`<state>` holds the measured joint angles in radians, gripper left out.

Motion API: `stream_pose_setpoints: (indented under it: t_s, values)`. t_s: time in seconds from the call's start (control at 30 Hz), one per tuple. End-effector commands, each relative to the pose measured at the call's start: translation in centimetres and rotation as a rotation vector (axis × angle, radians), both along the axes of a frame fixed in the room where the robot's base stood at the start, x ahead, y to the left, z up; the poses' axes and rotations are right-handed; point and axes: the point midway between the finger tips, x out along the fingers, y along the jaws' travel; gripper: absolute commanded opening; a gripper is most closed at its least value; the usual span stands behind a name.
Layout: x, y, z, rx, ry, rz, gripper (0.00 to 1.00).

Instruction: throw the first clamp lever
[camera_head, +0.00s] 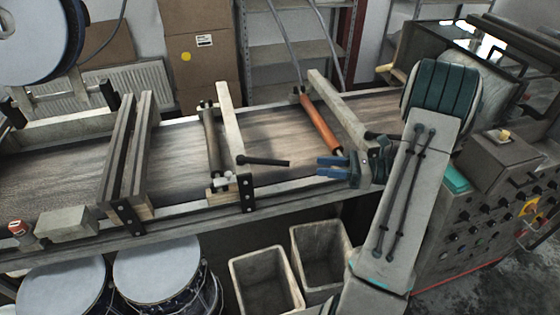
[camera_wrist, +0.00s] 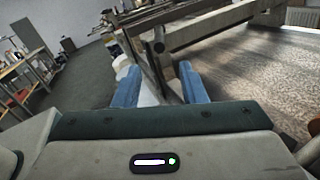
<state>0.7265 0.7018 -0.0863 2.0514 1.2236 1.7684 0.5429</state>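A dark clamp lever (camera_head: 263,161) shows in the head view near the conveyor's front edge. It lies roughly level, its handle pointing right from a small bracket (camera_head: 222,181). My gripper (camera_head: 331,167) is to the right of the lever's free end, with a visible gap between them. Its blue fingers point left and are apart with nothing between them. In the wrist view the two fingers (camera_wrist: 160,86) are also spread, and a dark round end (camera_wrist: 158,47) shows beyond them, possibly the lever. A second dark handle (camera_head: 380,137) shows in part behind my gripper.
The conveyor bed (camera_head: 180,150) has crossing frames, a grey roller (camera_head: 211,135) and an orange roller (camera_head: 320,124). Below the front rail stand two bins (camera_head: 265,280) and drums (camera_head: 160,265). A control cabinet (camera_head: 470,235) is at right.

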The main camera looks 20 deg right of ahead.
Motion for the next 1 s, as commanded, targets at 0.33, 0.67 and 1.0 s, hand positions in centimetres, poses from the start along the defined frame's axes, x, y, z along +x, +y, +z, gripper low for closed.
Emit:
stream_pose_setpoints:
  t_s: [0.33,0.67,1.0]
  values:
    - [2.6,6.8,0.3,0.0,0.001,0.007,0.38]
    - [4.5,11.2,0.2,-0.002,0.0,0.005,0.38]
    - [4.8,11.7,0.0,-0.003,0.0,0.003,0.38]
